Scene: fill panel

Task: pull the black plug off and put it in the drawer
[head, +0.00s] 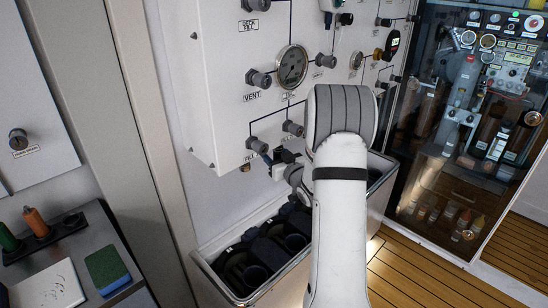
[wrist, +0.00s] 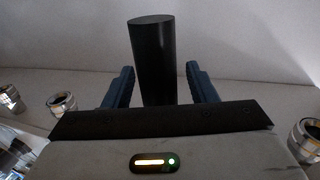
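The black plug (wrist: 153,60) is a plain dark cylinder standing out from the white panel in the wrist view. My gripper (wrist: 162,88) has its two blue fingers on either side of it. A gap shows between the plug and the right finger; the left finger is very close to it, and I cannot tell if they touch. In the head view my gripper (head: 282,158) is at the panel's lower edge, partly hidden by my arm. Below it an open grey drawer-like bin (head: 214,279) holds dark compartments; my arm covers part of it.
The white panel (head: 225,90) carries a gauge (head: 291,67) and several knobs. Metal fittings (wrist: 62,103) flank the plug in the wrist view. A glass-fronted cabinet (head: 425,205) stands at right. A grey bench (head: 75,255) with a green sponge (head: 107,269) is at lower left.

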